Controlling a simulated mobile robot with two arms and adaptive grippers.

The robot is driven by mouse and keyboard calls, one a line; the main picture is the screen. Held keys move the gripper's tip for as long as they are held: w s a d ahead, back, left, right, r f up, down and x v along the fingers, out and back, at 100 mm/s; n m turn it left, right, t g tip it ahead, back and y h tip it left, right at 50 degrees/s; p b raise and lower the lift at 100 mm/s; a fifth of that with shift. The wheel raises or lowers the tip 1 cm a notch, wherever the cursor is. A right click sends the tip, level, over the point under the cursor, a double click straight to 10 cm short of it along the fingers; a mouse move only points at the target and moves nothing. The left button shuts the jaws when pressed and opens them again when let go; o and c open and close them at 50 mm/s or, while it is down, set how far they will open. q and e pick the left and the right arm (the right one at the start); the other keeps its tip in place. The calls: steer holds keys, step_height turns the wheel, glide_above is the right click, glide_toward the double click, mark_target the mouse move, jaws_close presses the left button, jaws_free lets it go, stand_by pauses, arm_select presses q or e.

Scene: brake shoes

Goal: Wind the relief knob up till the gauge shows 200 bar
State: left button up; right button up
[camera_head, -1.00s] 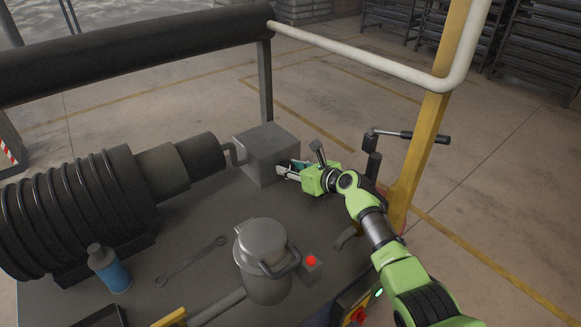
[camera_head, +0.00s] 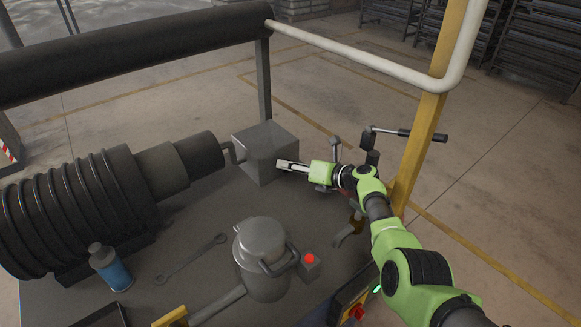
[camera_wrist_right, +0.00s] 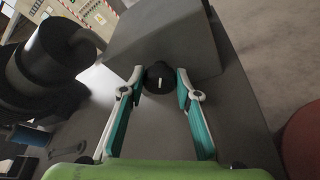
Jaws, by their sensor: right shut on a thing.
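The relief knob (camera_wrist_right: 159,77) is a small black round knob with a white mark. It sits on the face of a grey metal block (camera_head: 264,147), which also fills the top of the right wrist view (camera_wrist_right: 165,35). My right gripper (camera_head: 280,165) is at the block's right side. In the wrist view my right gripper (camera_wrist_right: 159,80) has one finger on each side of the knob, shut on it. The white mark stands nearly upright in that view. In the head view the knob is hidden by the fingers. No gauge face can be read. My left gripper is not in view.
A black ribbed cylinder (camera_head: 75,205) joins the block by a bent pipe. A grey lidded pot (camera_head: 262,250), a red button (camera_head: 310,258), a wrench (camera_head: 190,262) and a blue can (camera_head: 112,270) are on the bench. A yellow post (camera_head: 420,150) stands close behind my right arm.

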steer(key=shift+f, duration=0.1)
stand_by(0.3)
steer(key=o, duration=1.1)
step_height(320, 180, up, 10)
